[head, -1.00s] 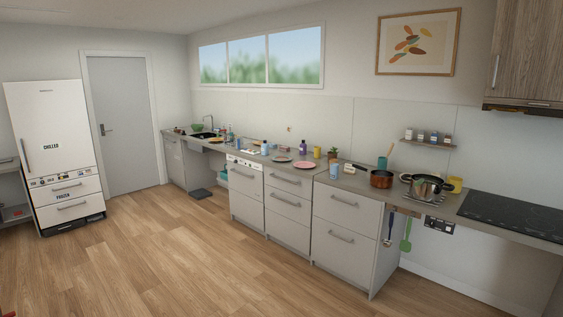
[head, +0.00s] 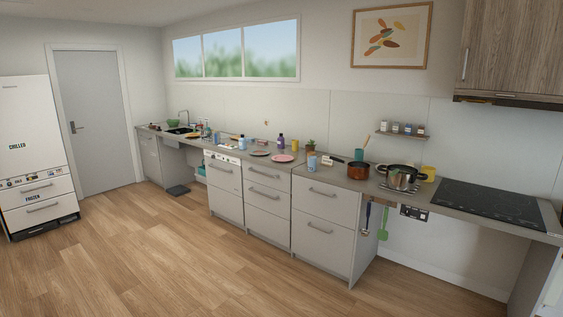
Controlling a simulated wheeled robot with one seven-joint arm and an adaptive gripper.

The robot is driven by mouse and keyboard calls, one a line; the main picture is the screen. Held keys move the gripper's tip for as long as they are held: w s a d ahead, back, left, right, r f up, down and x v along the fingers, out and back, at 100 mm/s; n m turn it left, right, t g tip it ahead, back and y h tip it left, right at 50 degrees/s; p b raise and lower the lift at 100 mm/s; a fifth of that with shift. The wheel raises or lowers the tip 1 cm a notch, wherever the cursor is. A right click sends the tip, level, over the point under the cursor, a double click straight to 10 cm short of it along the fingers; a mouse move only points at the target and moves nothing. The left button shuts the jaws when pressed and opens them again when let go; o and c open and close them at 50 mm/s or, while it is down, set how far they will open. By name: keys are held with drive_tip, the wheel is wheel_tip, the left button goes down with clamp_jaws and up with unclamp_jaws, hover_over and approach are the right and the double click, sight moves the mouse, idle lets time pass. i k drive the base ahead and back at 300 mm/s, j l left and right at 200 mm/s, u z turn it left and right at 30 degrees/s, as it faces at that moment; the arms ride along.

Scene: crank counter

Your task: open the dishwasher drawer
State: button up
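The dishwasher drawer unit (head: 224,180) stands under the counter, left of the middle of the head view. It has a white control strip (head: 222,157) along its top and a grey front with a bar handle (head: 221,168). Its fronts look shut and flush with the cabinets beside it. My gripper is not in the head view, so its state does not show.
Grey drawer cabinets (head: 329,222) stand right of the dishwasher. Crockery, bottles and pots crowd the counter (head: 448,207). The wooden floor (head: 190,260) in front is clear.

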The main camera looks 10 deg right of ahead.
sight(227, 176)
drive_tip(key=z, duration=0.25)
drive_tip(key=i+u, duration=0.15)
drive_tip(key=i, duration=0.5)
drive_tip(key=i+u, duration=0.1)
drive_tip(key=i, duration=0.5)
drive_tip(key=i+l+u, duration=0.15)
drive_tip(key=i, duration=0.45)
drive_tip(key=i+j+u, duration=0.2)
drive_tip(key=i+u, duration=0.15)
drive_tip(key=i, duration=0.35)
drive_tip(key=i+u, duration=0.35)
drive_tip(key=i, duration=0.3)
drive_tip(key=i+l+u, duration=0.15)
drive_tip(key=i+u, duration=0.25)
drive_tip(key=i, duration=0.3)
drive_tip(key=i+l+z, duration=0.25)
drive_tip(key=i+z, duration=0.2)
drive_tip(key=i, duration=0.3)
drive_tip(key=i+z, duration=0.5)
drive_tip(key=i, duration=0.2)
drive_tip(key=i+j+z, duration=0.45)
drive_tip(key=i, duration=0.25)
drive_tip(key=i+z, duration=0.35)
drive_tip(key=i, duration=0.3)
drive_tip(key=i+j+z, duration=0.1)
drive_tip(key=i+z, duration=0.3)
drive_tip(key=i, duration=0.25)
